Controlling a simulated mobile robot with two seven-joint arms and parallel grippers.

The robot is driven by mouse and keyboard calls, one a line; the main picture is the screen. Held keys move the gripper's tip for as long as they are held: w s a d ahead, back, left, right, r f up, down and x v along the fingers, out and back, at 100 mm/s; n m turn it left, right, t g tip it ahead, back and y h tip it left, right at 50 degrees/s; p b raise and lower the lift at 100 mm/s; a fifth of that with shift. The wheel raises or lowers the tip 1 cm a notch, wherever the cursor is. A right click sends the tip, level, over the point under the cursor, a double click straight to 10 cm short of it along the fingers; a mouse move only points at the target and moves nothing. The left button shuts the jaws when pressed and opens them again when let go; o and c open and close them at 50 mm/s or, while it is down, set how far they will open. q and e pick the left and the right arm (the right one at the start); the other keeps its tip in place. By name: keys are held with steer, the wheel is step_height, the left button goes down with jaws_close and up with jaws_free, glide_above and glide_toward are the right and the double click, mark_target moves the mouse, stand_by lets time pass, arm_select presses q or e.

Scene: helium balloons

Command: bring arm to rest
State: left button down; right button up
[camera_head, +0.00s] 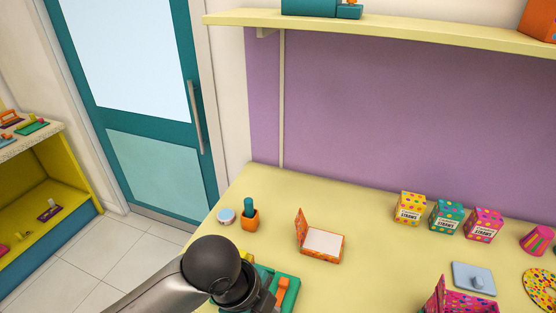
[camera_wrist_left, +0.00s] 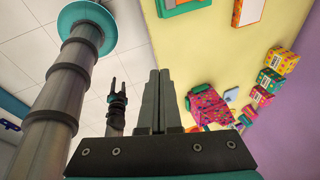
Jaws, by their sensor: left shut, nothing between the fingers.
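My left gripper (camera_wrist_left: 160,75) shows in the left wrist view with its two grey fingers pressed together and nothing between them. In the head view my left arm (camera_head: 205,266) comes in from the bottom left, over the front left part of the yellow table (camera_head: 370,235). Its gripper there is mostly hidden behind the wrist and cut off by the bottom edge. My right gripper (camera_wrist_left: 118,85) appears small in the left wrist view, its two dark fingers apart and empty, over the tiled floor. It is not in the head view.
A green tray (camera_head: 289,290) lies beside and partly behind my left wrist. An orange open box (camera_head: 322,243), an orange cup (camera_head: 249,219) and a small round tin (camera_head: 226,216) stand behind it. Several patterned boxes (camera_head: 447,216) stand to the right. A shelf (camera_head: 400,30) hangs above.

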arm_select(q)
steer(key=s+a+f+n+t+y, duration=0.1)
steer(key=s+a+f+n+y, duration=0.15)
steer(key=s+a+n, duration=0.6)
steer(key=s+a+f+n+t+y, duration=0.1)
steer(key=a+f+n, duration=0.35)
steer(key=n, duration=0.95)
step_height(320, 180, down, 30)
steer(key=s+a+g+b, duration=0.1)
steer(key=b, duration=1.1)
steer(key=s+a+f+b, duration=0.1)
steer(key=s+f+b, duration=0.3)
steer(key=f, duration=0.5)
steer(key=s+a+f+g+b, duration=0.1)
steer(key=s+f+b, duration=0.3)
steer(key=f, duration=0.5)
steer(key=s+a+f+m+b, duration=0.1)
steer(key=s+f+b, duration=0.3)
steer(key=s+f, duration=0.4)
steer(key=shift+f+g, duration=0.3)
steer(key=shift+f, duration=0.25)
arm_select(e)
step_height(320, 180, down, 24)
steer(key=s, duration=0.2)
steer(key=shift+s+g, duration=0.2)
steer(key=shift+g, duration=0.1)
steer(key=shift+f, duration=0.1)
